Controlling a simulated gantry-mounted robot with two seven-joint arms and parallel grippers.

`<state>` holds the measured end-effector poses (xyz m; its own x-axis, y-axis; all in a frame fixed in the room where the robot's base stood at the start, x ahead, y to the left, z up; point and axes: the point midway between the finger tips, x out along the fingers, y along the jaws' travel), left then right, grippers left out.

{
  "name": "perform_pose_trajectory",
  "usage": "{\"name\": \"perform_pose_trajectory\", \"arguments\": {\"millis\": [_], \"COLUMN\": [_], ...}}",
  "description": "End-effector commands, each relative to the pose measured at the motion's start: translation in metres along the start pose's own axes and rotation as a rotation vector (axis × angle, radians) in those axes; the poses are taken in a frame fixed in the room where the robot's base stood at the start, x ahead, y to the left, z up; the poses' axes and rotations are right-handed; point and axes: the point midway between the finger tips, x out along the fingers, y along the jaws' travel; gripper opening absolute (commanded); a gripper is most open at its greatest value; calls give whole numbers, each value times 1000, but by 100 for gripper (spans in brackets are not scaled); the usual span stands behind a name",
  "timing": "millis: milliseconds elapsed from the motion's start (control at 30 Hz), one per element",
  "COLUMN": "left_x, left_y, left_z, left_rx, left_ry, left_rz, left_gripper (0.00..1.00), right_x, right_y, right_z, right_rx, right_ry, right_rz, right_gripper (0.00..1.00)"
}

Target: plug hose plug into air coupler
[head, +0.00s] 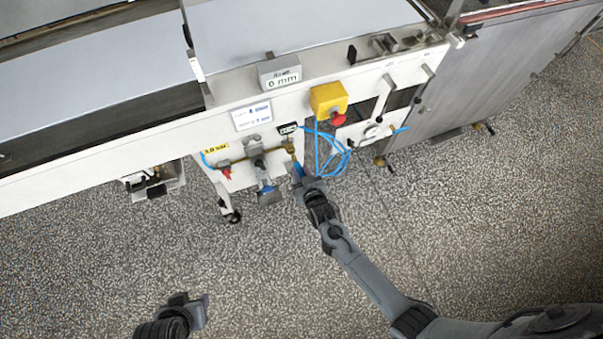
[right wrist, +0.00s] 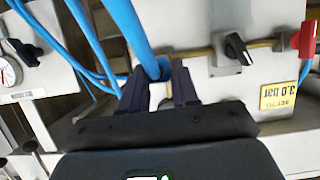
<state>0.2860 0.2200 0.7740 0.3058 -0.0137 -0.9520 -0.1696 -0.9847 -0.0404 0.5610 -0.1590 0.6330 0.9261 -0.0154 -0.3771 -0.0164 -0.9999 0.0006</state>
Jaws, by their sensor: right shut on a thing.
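My right gripper (head: 297,174) is at the machine's front panel, just below the brass air coupler (head: 289,146) at the right end of the brass air line. In the right wrist view, my right gripper (right wrist: 158,92) is shut on the hose plug end of the blue hose (right wrist: 140,35). The plug itself is mostly hidden between the fingers. The hose crosses in front of the brass line's end, so I cannot tell whether plug and coupler touch. My left gripper (head: 188,302) is low at the left, over the floor, away from the panel; its jaws are unclear.
The blue hose coil (head: 335,158) hangs right of my right gripper. A black valve knob (right wrist: 237,48), a red valve (right wrist: 308,40) and a yellow pressure label (right wrist: 280,95) are beside the line. A yellow box with a red button (head: 328,101) sits above. The floor in front is clear.

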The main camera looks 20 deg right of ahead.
Motion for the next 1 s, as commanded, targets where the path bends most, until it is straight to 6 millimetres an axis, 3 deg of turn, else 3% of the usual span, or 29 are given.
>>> {"name": "perform_pose_trajectory", "arguments": {"millis": [1000], "left_x": [9], "left_y": [3], "left_z": [2], "left_rx": [-9], "left_ry": [1], "left_rz": [7], "left_gripper": [43], "right_x": [24], "right_y": [0], "right_z": [-10], "right_rx": [1], "right_ry": [2], "right_rz": [0], "right_gripper": [0]}}
